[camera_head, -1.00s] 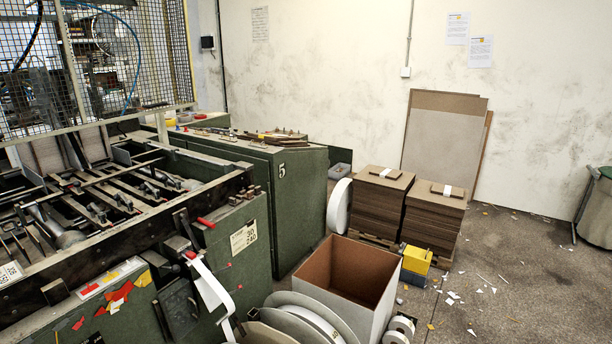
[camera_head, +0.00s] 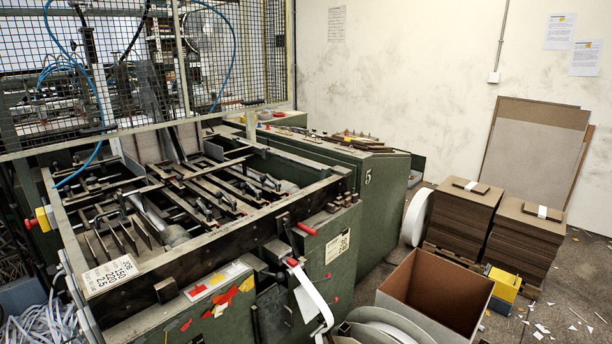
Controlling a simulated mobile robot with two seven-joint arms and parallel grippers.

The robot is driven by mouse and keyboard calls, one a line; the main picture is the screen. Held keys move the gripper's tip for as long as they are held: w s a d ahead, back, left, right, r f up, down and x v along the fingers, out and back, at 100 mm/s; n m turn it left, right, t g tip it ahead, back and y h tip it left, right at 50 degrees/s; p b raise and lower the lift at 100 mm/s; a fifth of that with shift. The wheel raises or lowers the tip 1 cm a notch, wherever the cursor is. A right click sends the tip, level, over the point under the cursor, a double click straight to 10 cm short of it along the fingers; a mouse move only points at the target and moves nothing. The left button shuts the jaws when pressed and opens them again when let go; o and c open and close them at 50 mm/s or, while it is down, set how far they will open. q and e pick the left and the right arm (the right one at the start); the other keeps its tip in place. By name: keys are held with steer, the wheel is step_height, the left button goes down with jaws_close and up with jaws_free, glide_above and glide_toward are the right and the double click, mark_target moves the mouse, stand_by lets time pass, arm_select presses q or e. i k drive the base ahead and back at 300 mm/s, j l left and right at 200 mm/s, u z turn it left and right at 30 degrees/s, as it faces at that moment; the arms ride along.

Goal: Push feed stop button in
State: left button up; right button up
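A red button on a yellow housing (camera_head: 44,219) sits at the left end of the green feeder machine (camera_head: 232,316). Its red side faces left. I cannot tell whether it is the feed stop button or whether it is pushed in. Small red and yellow parts (camera_head: 264,116) also show on top of the cabinet behind, too small to make out. A red-tipped lever (camera_head: 306,229) is on the machine's front. Neither of my grippers is in view.
An open cardboard box (camera_head: 436,290) and a white roll (camera_head: 417,217) stand right of the machine. Stacks of greyboard (camera_head: 463,218) stand farther right. White paper strips (camera_head: 45,328) lie at the lower left. A wire mesh guard (camera_head: 235,55) rises behind.

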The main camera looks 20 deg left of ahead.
mark_target(29, 224)
steer(key=j+u, duration=0.4)
steer(key=j, duration=0.5)
steer(key=j+u, duration=0.3)
steer(key=i+j+u, duration=0.1)
steer(key=j+u, duration=0.2)
steer(key=j, duration=0.2)
steer(key=j+u, duration=0.4)
steer(key=u, duration=0.25)
steer(key=i+j+u, duration=0.15)
steer(key=i+j, duration=0.35)
steer(key=j, duration=0.2)
steer(key=i+j+u, duration=0.2)
steer(key=i+j, duration=0.35)
steer(key=j, duration=0.1)
